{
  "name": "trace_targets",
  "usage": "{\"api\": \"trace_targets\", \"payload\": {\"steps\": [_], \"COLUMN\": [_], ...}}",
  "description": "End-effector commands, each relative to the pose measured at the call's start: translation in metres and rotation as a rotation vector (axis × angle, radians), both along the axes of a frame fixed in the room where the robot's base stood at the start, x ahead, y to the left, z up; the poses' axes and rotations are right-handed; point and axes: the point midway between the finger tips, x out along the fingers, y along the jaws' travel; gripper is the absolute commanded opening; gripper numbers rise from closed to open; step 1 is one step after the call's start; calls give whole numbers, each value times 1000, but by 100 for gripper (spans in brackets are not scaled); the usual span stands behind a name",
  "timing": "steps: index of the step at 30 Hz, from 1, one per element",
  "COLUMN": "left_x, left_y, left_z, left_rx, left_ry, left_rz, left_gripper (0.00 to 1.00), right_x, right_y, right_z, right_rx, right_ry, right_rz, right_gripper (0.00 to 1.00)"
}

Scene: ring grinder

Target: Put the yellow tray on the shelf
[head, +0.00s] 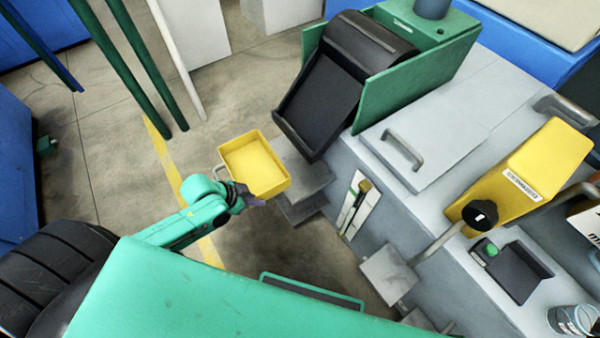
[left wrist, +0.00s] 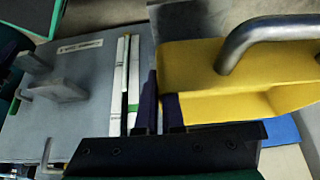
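The yellow tray (head: 268,187) is an open, empty box in the middle of the head view, with a grey handle at its left side. My left gripper (head: 247,197) is at its near side, fingers close together on it; the exact grip point is hidden. In the left wrist view, the dark fingers (left wrist: 161,108) meet the left edge of the yellow tray (left wrist: 195,65), and a grey handle crosses its upper right. A grey shelf-like ledge (head: 309,176) lies just right of the tray, below the black chute; the tray overlaps it in view. My right gripper is not in view.
The black chute (head: 335,85) with green side panels stands above the ledge. The grey machine (head: 375,190) fills the right, with a yellow lever housing (head: 530,170) and a brush (head: 357,205) on its side. Green posts (head: 130,55) stand at upper left; floor between is clear.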

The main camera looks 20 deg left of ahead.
Motion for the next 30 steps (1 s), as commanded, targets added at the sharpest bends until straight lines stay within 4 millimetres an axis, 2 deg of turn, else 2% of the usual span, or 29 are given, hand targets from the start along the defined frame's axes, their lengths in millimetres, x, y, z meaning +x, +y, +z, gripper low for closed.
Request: {"api": "trace_targets", "payload": {"steps": [1, 6, 17, 19, 23, 27, 30], "left_x": [17, 59, 119, 116, 116, 116, 119], "left_y": [-13, -48, -99, -96, -96, -96, -98], "left_z": [0, 1, 2, -17, -32, -60, -69], "left_rx": [-6, -5, -2, 2, 0, 0, 0], "left_ry": [-13, -11, -6, 1, -2, -1, -5], "left_rz": [0, 0, -2, 0, 0, 1, 0], "left_gripper": [0, 0, 0, 0, 0, 0, 0], "right_x": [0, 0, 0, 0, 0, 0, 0], "right_y": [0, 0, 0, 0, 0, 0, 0], "right_z": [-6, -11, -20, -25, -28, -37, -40], "right_rx": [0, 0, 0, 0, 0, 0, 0], "right_ry": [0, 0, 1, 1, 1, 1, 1], "right_rz": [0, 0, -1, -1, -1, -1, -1], "right_gripper": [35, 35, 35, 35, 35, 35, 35]}}
